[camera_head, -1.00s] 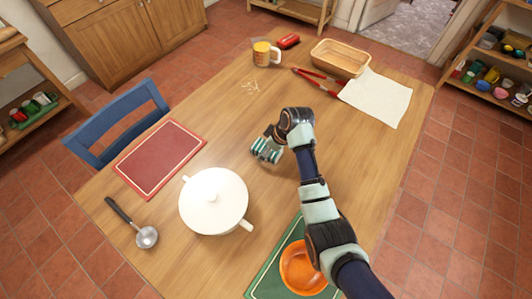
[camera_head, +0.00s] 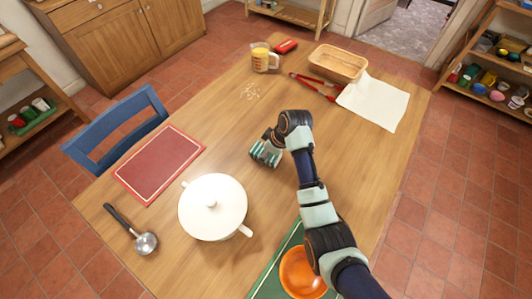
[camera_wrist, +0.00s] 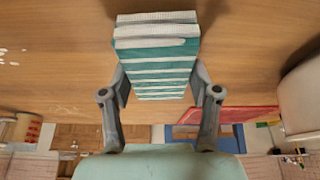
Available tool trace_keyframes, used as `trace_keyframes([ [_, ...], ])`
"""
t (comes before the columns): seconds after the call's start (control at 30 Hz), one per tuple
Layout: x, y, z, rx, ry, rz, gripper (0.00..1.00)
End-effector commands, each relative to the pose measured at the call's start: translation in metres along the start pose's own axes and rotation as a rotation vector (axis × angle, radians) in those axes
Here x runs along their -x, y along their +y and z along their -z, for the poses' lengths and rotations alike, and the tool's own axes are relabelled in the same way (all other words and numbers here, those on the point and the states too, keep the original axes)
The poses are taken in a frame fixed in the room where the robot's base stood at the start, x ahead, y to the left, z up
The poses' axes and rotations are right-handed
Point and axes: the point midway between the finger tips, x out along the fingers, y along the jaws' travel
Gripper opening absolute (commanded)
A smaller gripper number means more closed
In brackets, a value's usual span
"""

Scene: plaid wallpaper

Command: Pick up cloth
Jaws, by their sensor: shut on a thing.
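A folded cloth (camera_wrist: 153,62) with teal and white stripes is between the fingers of my gripper (camera_wrist: 160,80) in the wrist view. The fingers are shut on its left and right sides. In the head view my gripper (camera_head: 268,146) is over the middle of the wooden table, with the striped cloth (camera_head: 262,157) pointing down and left. I cannot tell from these views how far the cloth is from the tabletop.
A white lidded pot (camera_head: 212,205) and a ladle (camera_head: 146,243) stand left of my arm. An orange bowl (camera_head: 299,273) sits beside my forearm.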

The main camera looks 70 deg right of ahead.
Motion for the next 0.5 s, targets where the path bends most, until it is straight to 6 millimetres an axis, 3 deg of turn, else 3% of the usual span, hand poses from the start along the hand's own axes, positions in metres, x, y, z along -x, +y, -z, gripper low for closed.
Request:
trace_keyframes([
  [0.3,0.099,0.001,0.042,0.003,0.005,-0.004,0.27],
  [0.5,0.149,0.001,0.062,0.002,0.004,-0.003,0.27],
])
